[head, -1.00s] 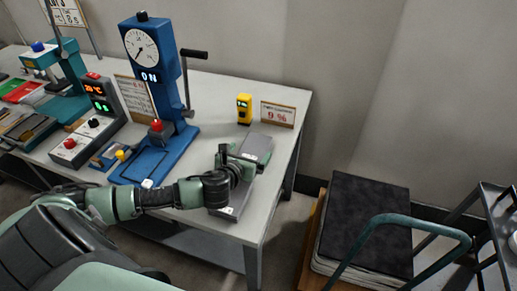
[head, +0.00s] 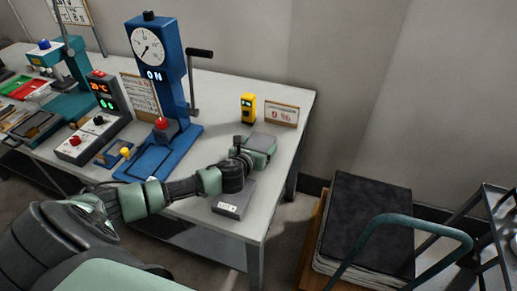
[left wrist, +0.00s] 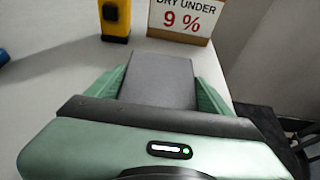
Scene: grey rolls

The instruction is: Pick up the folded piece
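My left gripper (head: 258,149) is low over the right part of the table, its fingers pointing away from me. The left wrist view shows its green fingers (left wrist: 160,85) spread wide, one on each side of a flat grey slab (left wrist: 161,76). The slab's near part with a small white label (head: 233,197) shows below the wrist in the head view; the gripper hides its far part. I cannot tell whether the fingers touch the slab. I cannot make out a separate folded piece; it may be hidden by the gripper. My right gripper is not in view.
A yellow meter (head: 248,108) and a "dry under 9 %" sign (head: 281,114) stand just beyond the gripper. A blue press (head: 170,85) with a dial and lever stands to the left. A cart with a black stack (head: 368,225) is right of the table (head: 222,100).

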